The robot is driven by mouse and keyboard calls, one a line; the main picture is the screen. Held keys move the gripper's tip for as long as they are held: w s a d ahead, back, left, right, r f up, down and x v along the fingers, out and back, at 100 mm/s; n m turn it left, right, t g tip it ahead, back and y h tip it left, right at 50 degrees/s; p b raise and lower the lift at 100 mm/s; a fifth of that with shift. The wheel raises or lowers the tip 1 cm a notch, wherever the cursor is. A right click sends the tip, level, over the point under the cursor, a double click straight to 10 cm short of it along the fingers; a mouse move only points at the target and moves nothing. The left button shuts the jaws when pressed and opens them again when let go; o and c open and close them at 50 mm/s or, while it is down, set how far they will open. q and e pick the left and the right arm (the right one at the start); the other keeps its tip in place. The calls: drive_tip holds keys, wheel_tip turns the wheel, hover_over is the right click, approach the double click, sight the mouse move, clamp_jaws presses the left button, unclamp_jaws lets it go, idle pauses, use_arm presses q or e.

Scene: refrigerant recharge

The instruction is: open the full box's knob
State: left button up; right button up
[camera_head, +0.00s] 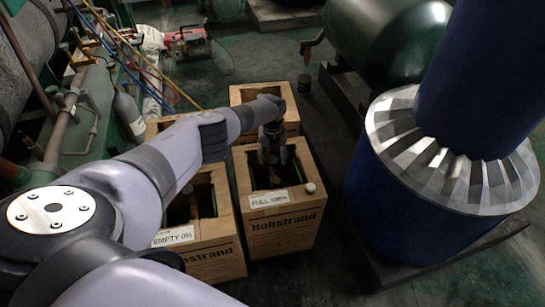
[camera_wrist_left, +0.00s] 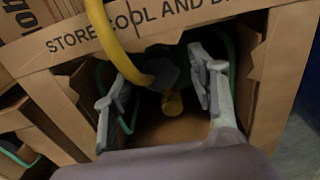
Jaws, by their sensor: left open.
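The full box (camera_head: 285,229) is an open-topped cardboard carton with a "FULL" label (camera_head: 268,198) on its front edge. My left gripper (camera_head: 272,157) points down into its opening. In the left wrist view my left gripper (camera_wrist_left: 160,100) is open, one finger on each side of a small yellow knob (camera_wrist_left: 173,104). The knob sits low inside the box and appears apart from both fingers. A yellow hose (camera_wrist_left: 108,42) runs to a dark fitting (camera_wrist_left: 161,74) just beside the knob and partly covers it. My right gripper is not in view.
The box labelled "EMPTY 0%" (camera_head: 205,250) stands close on the left, partly behind my left arm. Another carton (camera_head: 245,94) stands behind the full box. A small white cap (camera_head: 310,187) rests on the full box's right rim. A large blue column (camera_head: 430,215) stands to the right.

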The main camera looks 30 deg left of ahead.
sight(272, 160)
use_arm(q)
wheel_tip(272, 160, up, 12)
idle(0.8)
idle(0.3)
